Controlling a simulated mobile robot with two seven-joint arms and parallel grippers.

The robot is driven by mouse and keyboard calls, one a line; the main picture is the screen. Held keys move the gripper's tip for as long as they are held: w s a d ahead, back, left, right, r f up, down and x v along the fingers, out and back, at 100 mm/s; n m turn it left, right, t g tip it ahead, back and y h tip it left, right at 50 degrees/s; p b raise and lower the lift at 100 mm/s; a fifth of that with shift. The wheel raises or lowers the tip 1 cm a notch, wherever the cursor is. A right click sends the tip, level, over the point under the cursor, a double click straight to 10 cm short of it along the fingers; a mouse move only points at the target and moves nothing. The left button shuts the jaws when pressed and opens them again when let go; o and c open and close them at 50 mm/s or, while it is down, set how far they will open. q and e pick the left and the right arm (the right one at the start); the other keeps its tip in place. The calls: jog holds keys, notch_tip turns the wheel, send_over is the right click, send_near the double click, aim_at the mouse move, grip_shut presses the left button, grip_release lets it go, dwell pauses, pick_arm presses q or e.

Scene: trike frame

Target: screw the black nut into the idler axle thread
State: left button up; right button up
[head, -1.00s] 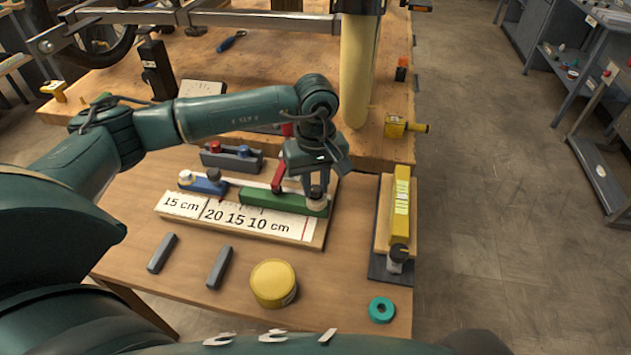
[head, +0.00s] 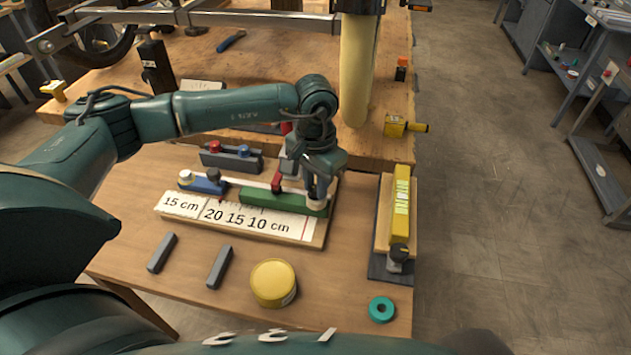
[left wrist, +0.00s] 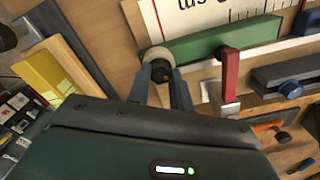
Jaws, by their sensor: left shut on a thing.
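My left gripper (head: 318,190) reaches straight down over the right end of a green block (head: 260,197). In the left wrist view its fingers (left wrist: 160,84) are shut on a small dark round piece, which looks like the black nut (left wrist: 160,70). The nut sits at a pale round collar (left wrist: 155,53) on the end of the green block (left wrist: 205,44). The collar also shows under the fingers in the head view (head: 317,203). The idler axle thread is hidden by the nut and fingers, so I cannot tell how deep the nut sits. My right gripper is not in view.
The green block lies on a board with a printed ruler (head: 190,205), beside a blue block (head: 205,184). A red clamp (head: 277,181) stands close left of the gripper. A yellow block (head: 401,205), a yellow round tin (head: 273,283) and a teal ring (head: 381,309) are nearby.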

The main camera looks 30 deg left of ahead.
pick_arm(q)
jog(key=o, duration=0.5)
jog(key=n, duration=0.5)
jog(key=shift+n, duration=0.3)
jog(key=n, duration=0.6)
jog(key=shift+n, duration=0.3)
